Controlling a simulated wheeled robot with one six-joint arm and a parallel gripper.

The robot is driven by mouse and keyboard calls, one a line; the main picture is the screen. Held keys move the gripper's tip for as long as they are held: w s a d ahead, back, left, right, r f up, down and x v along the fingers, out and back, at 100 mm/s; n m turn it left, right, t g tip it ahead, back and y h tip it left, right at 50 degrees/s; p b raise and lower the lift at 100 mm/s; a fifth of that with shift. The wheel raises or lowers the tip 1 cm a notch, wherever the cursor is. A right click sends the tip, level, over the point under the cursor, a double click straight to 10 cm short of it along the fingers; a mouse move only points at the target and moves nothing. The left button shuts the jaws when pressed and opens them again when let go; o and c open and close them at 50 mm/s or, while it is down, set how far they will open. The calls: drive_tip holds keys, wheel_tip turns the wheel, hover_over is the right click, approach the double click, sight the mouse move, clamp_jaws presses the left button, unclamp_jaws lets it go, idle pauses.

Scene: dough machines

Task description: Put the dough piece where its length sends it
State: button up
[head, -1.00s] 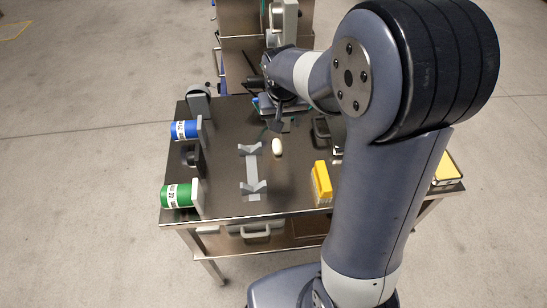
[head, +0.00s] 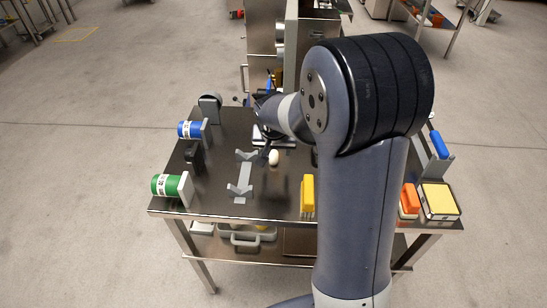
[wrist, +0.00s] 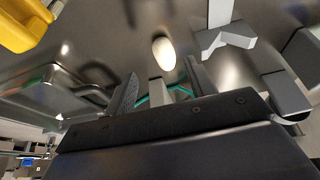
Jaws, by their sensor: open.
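The dough piece (head: 273,157) is a small cream oval on the dark table, just right of a grey stand with two V-shaped rests. In the wrist view the dough piece (wrist: 163,53) lies just beyond my fingertips. My gripper (wrist: 160,82) is open, with its fingers apart and nothing between them. In the head view my gripper (head: 266,150) is just behind the dough; whether it touches cannot be told. The grey stand (head: 244,178) is empty. A blue cylinder (head: 190,130) and a green cylinder (head: 166,186) with white labels sit at the left edge; their print is too small to read.
A yellow block (head: 308,193) stands at the front, right of the stand. Orange (head: 409,200) and yellow-topped (head: 440,202) items are at the right edge, with a blue item (head: 438,144) behind them. A dark piece (head: 195,154) stands between the cylinders. My arm hides the table's middle right.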

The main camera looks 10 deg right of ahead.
sight(274, 155)
drive_tip(key=shift+w+a+x, duration=0.1)
drive_tip(key=shift+a+x, duration=0.05)
drive_tip(key=shift+x, duration=1.1)
drive_tip(key=shift+w+a+x, duration=0.1)
drive_tip(key=shift+a+x, duration=0.05)
drive_tip(key=shift+x, duration=1.1)
drive_tip(key=shift+c, duration=0.4)
drive_tip(key=c, duration=1.1)
drive_tip(key=shift+o, duration=0.2)
